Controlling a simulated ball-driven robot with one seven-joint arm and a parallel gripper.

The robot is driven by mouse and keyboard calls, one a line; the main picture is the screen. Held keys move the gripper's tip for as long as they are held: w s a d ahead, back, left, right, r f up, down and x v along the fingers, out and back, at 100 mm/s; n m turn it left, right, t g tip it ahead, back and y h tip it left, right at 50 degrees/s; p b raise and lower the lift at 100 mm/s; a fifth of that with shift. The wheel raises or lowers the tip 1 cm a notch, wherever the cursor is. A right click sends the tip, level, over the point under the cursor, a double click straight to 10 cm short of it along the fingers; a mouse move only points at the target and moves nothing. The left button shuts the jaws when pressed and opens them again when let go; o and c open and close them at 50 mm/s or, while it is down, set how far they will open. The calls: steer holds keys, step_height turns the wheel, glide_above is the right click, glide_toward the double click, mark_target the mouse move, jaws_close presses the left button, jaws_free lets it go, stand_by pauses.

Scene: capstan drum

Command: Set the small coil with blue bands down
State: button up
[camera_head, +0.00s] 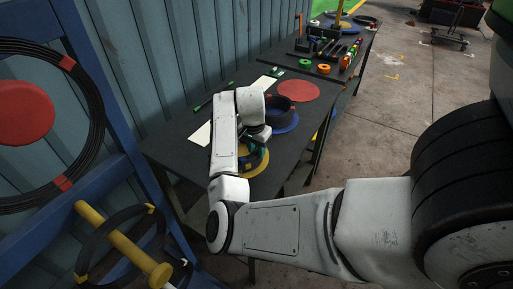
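My arm reaches over the dark table, and my gripper (259,136) points down above its near half. The fingers are small and mostly hidden by my arm, so I cannot tell whether they are open or shut. Just below is a small dark coil with blue patches (250,153), partly hidden behind my forearm. It appears over a yellow disc (260,167) on the table. I cannot tell whether the coil touches the disc or the fingers.
Beside the gripper, a dark round coil or drum (281,109) stands on a blue disc (288,126). A red disc (298,90) lies farther back. Tools and small rings fill the far table (305,62). A blue rack (108,115) with large coils stands left.

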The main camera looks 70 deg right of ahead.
steer(key=shift+o, duration=0.9)
step_height(320, 180, up, 13)
steer(key=a+b, duration=0.1)
steer(key=shift+w+a, duration=0.15)
steer(key=shift+a, duration=0.25)
steer(key=a+f+n, duration=0.4)
steer(key=s+a+f+n+t+h, duration=0.1)
steer(key=a+f+n, duration=0.3)
steer(key=a, duration=0.1)
steer(key=a+f+n+h, duration=0.1)
steer(key=a+f+n, duration=0.3)
steer(key=f, duration=0.1)
steer(key=shift+s+a+n, duration=0.35)
steer(key=shift+s+n, duration=0.05)
steer(key=s+a+f+n+y, duration=0.1)
steer(key=s+a+f+n, duration=0.2)
steer(key=a, duration=0.6)
steer(key=s+a+f+n+y, duration=0.2)
steer(key=s+a+f+n, duration=0.2)
steer(key=a, duration=0.5)
steer(key=shift+s+f+y, duration=0.2)
steer(key=shift+s+y, duration=0.1)
steer(key=shift+s, duration=0.55)
